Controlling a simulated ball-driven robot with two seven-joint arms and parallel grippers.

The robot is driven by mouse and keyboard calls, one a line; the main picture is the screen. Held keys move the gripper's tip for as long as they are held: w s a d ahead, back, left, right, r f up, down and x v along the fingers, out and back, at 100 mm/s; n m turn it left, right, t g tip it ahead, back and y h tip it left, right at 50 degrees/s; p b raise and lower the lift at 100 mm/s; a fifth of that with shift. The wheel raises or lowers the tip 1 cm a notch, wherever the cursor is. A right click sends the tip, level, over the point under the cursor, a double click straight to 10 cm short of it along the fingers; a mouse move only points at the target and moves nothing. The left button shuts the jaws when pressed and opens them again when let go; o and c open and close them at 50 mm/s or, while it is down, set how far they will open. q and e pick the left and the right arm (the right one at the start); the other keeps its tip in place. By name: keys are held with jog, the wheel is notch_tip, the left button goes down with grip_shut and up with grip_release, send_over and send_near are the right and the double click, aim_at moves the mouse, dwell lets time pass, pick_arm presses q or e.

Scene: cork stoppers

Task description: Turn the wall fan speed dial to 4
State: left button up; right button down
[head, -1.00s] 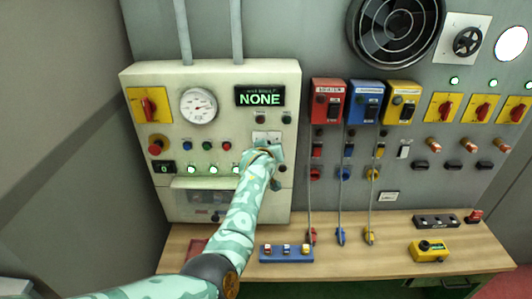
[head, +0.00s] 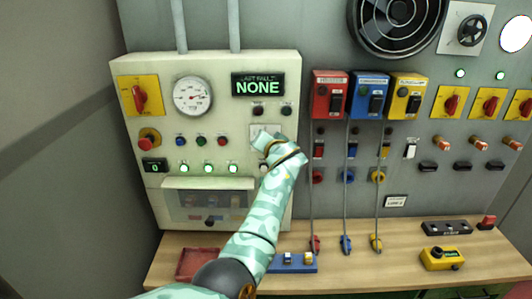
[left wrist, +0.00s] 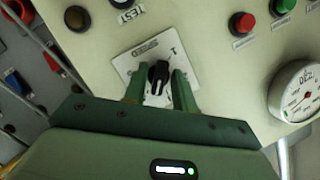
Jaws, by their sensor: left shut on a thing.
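A black dial knob (left wrist: 158,75) sits on a white square plate (left wrist: 131,66) with printed marks, on the cream control panel. My left gripper (left wrist: 158,86) is shut on the knob, one green finger on each side. In the head view the left gripper (head: 272,148) reaches the panel's right side and hides the knob and most of the plate (head: 258,131). A black wall fan (head: 398,22) is at the top. The right gripper is not in view.
The cream panel (head: 220,58) also bears a round gauge (head: 192,95), a display reading "NONE" (head: 258,87), buttons and a red switch (head: 139,98). Red, blue and yellow boxes (head: 330,92) with hanging cables are to the right. A wooden bench (head: 400,268) lies below.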

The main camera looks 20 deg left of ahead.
pick_arm(q)
jog(key=shift+f+m+y+b, duration=0.25)
jog(key=shift+m+y+b, duration=0.15)
jog(key=shift+m+b, duration=0.4)
jog(key=shift+f+m+y+b, duration=0.2)
jog(key=shift+m+y+b, duration=0.2)
jog(key=shift+m+b, duration=0.35)
jog(key=o, duration=0.7)
jog(key=shift+r, duration=0.25)
